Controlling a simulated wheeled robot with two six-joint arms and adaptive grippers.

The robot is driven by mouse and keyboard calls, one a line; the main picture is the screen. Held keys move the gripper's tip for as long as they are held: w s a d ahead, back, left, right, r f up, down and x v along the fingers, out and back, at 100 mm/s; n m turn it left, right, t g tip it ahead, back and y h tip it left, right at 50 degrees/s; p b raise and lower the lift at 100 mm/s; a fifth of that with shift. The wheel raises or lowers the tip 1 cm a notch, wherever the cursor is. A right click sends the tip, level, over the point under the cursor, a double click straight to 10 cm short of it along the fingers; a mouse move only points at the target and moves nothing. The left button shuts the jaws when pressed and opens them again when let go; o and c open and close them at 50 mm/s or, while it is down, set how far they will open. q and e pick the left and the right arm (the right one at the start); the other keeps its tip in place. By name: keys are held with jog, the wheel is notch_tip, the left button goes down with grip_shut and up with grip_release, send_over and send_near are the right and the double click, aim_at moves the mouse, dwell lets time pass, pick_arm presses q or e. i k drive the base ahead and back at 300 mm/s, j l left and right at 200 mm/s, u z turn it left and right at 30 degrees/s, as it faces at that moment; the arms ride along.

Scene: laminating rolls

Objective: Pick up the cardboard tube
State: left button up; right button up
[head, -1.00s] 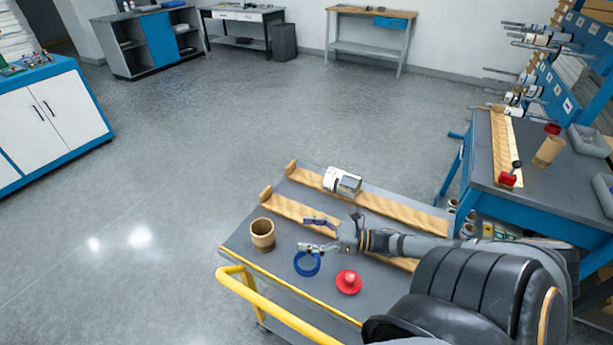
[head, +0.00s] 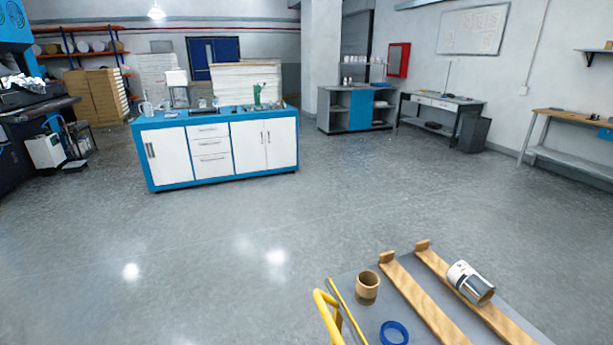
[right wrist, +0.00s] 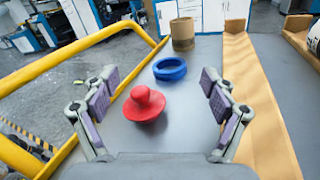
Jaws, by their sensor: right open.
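The cardboard tube (head: 367,285) is a short brown hollow cylinder standing upright on the grey cart top (head: 350,305) near its yellow-edged side. It also shows in the right wrist view (right wrist: 182,34), beyond a blue ring (right wrist: 170,69) and a red knobbed piece (right wrist: 144,104). My right gripper (right wrist: 160,92) is open and empty in the right wrist view, its two padded fingers spread on either side of the red piece and short of the ring and the tube. Neither gripper shows in the head view now.
Wooden rails (head: 425,298) run along the cart, and a silver-and-white roll (head: 471,283) lies on the farther one. A yellow handle (head: 326,315) borders the cart. The blue ring (head: 394,333) lies close to the tube. A blue-and-white cabinet (head: 215,150) stands beyond open floor.

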aim_at(366, 291)
jog(key=k+l, duration=0.25)
jog(key=k, duration=0.2)
jog(key=k+l, duration=0.25)
jog(key=k, duration=0.2)
